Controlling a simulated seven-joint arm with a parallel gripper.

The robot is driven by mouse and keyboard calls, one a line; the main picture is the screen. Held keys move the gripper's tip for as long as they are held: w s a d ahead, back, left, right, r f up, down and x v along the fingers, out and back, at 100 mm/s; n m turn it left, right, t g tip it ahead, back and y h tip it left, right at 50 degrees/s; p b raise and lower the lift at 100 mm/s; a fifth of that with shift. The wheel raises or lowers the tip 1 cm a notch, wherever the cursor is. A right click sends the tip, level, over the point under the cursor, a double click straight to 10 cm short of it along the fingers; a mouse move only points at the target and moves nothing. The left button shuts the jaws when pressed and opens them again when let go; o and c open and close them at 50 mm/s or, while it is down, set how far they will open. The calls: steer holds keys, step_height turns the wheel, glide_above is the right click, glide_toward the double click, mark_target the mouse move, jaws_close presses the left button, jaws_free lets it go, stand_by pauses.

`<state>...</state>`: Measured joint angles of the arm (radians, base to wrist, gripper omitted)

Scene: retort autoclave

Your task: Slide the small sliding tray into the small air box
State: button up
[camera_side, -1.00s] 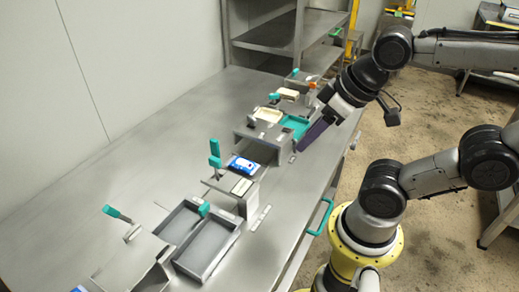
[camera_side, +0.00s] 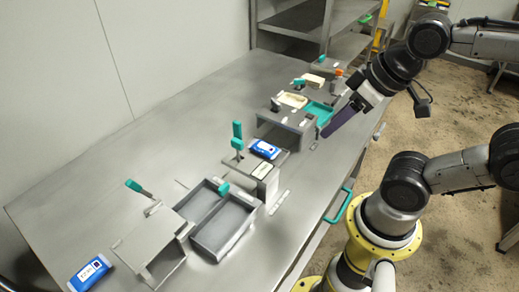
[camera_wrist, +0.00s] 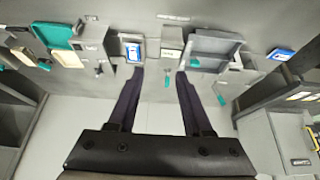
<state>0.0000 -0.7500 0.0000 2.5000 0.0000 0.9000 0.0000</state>
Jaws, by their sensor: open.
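A grey open tray (camera_side: 222,232), likely the small sliding tray, lies on the steel table beside a second grey bay (camera_side: 203,203), with a teal handle (camera_side: 222,187) between them. It also shows in the wrist view (camera_wrist: 213,46). A low grey box (camera_side: 150,238) with a teal toggle clamp stands to its left. Another grey box (camera_side: 285,132) with a teal tray (camera_side: 319,112) stands farther back. I cannot tell which is the small air box. My gripper (camera_side: 328,132) is open and empty near the teal tray, its dark fingers apart in the wrist view (camera_wrist: 161,73).
Another blue pack (camera_side: 90,272) lies at the front left. A steel shelf (camera_side: 300,22) stands at the back. The table's left side (camera_side: 110,170) is clear.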

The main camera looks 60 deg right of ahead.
stand_by(0.3)
steer(key=w+r, duration=0.7)
steer(key=g, duration=0.6)
glide_above(237, 130)
step_height(237, 130, down, 17)
steer(key=f, duration=1.3)
steer(key=shift+w+d+f, duration=0.3)
steer(key=shift+d+f, duration=0.05)
steer(key=shift+d, duration=0.05)
jaws_close()
